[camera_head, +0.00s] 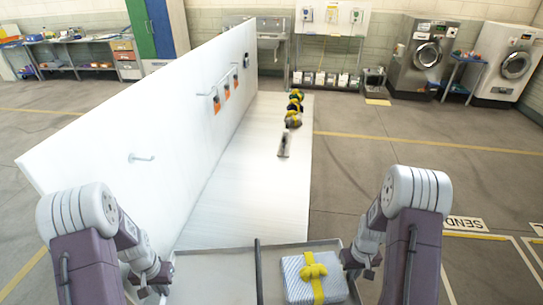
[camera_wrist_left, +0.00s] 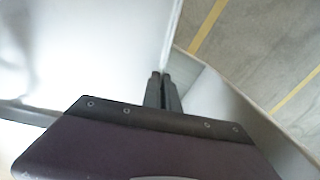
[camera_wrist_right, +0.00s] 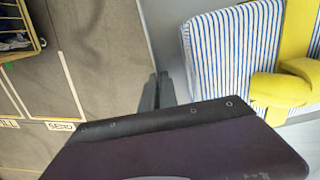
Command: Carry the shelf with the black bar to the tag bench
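The grey shelf (camera_head: 205,274), a shallow tray, is in front of me at the bottom of the head view. A thin black bar (camera_head: 258,272) runs across it front to back. A blue-and-white striped box (camera_head: 297,283) with a yellow ribbon sits in its right part. My left gripper (camera_wrist_left: 163,80) is shut on the shelf's left wall; my right gripper (camera_wrist_right: 158,80) is shut on its right wall. In the head view, my wrists mostly hide both fingertips.
A long white bench top (camera_head: 263,190) lies straight ahead, with a tall white panel (camera_head: 140,130) on its left carrying hooks and orange tags. Yellow-and-black items (camera_head: 294,110) and a dark small object (camera_head: 283,146) lie on it.

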